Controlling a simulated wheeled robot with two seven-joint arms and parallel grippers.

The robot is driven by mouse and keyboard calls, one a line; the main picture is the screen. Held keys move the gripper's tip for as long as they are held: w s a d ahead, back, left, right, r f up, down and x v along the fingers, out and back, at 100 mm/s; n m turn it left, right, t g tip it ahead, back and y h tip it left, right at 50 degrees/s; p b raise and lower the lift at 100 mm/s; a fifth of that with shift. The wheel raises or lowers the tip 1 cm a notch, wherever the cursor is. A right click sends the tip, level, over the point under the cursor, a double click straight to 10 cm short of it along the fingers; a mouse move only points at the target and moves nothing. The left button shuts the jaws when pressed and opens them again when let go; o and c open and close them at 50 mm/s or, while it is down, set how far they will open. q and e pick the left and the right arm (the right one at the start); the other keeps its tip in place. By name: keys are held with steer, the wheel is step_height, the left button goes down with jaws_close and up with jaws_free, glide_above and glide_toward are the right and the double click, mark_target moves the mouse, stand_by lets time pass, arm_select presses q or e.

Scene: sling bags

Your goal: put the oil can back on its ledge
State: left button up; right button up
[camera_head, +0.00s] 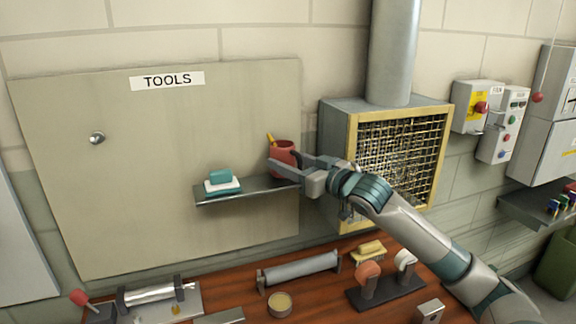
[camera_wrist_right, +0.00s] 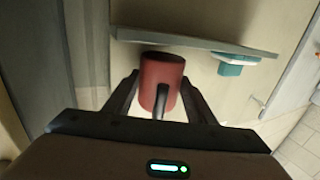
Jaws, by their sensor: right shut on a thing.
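The oil can (camera_head: 283,150) is a red can with a yellow spout at its top left. My right gripper (camera_head: 287,165) is shut around it, coming in from the right. In the right wrist view the red can (camera_wrist_right: 161,72) sits between the two dark fingers, its dark handle facing the camera. The ledge (camera_head: 262,190) is a grey shelf on the tools board. The can is upright at its right end, and its base is close to the shelf (camera_wrist_right: 190,41); I cannot tell whether they touch. My left gripper is not in view.
A yellow-framed mesh box (camera_head: 354,215) stands right of the ledge. The wooden bench below holds a grey roller (camera_head: 300,268), a round tin (camera_head: 280,304) and a dark stand (camera_head: 385,294).

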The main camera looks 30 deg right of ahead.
steer(key=shift+f, duration=0.4)
steer(key=shift+w+f+p, duration=0.1)
steer(key=shift+f+p, duration=0.05)
steer(key=shift+p, duration=0.35)
steer(key=shift+f, duration=0.25)
steer(key=o, duration=1.2)
steer(key=shift+d+f, duration=0.1)
steer(key=shift+s+d+b, duration=0.3)
steer(key=shift+s+b, duration=0.45)
steer(key=shift+s, duration=1.2)
steer(key=shift+s+d+b, duration=0.35)
steer(key=shift+s+b, duration=0.45)
steer(key=shift+s, duration=1.15)
steer(key=shift+s+d+b, duration=0.3)
steer(key=shift+s+b, duration=0.45)
steer(key=shift+s, duration=1.2)
